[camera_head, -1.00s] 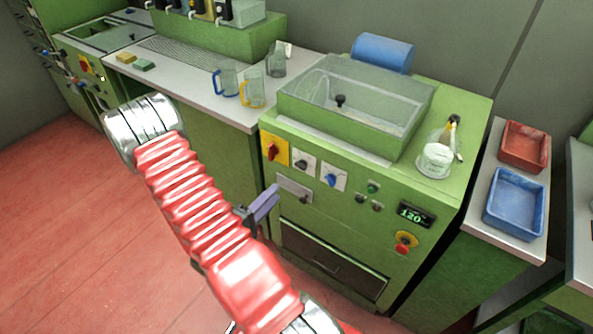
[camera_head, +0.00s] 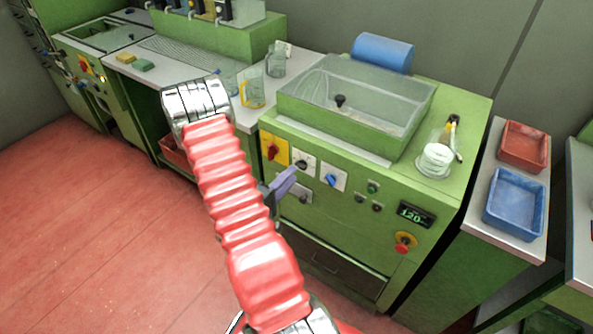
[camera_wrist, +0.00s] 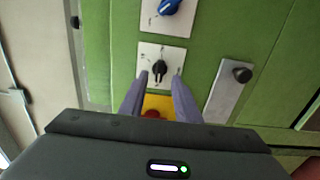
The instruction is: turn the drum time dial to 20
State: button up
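A black dial (camera_wrist: 160,68) on a white square plate sits on the green machine's front panel. It also shows in the head view (camera_head: 302,166), partly behind my gripper. A blue dial (camera_wrist: 169,6) on a similar plate sits beside it and shows in the head view (camera_head: 332,180). The plate markings are too small to read, so I cannot tell which dial is labelled drum time. My gripper (camera_wrist: 160,75) is open, its two purple fingertips apart on either side of the black dial. How deep they reach is unclear. In the head view my gripper (camera_head: 293,171) is close to the panel.
A red knob (camera_head: 271,151) on a yellow plate is on the black dial's other side, partly behind my fingers in the wrist view. A metal plate with a dark knob (camera_wrist: 242,74) is nearby. A display (camera_head: 411,214) reads 120. A red button (camera_head: 402,247) sits below.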

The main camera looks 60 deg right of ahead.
aim_at(299, 167)
jog(key=shift+s+d, duration=0.2)
jog(key=shift+d, duration=0.9)
jog(key=shift+s+d, duration=0.15)
jog(key=shift+d, duration=0.95)
jog(key=shift+c, duration=0.2)
jog(key=c, duration=0.7)
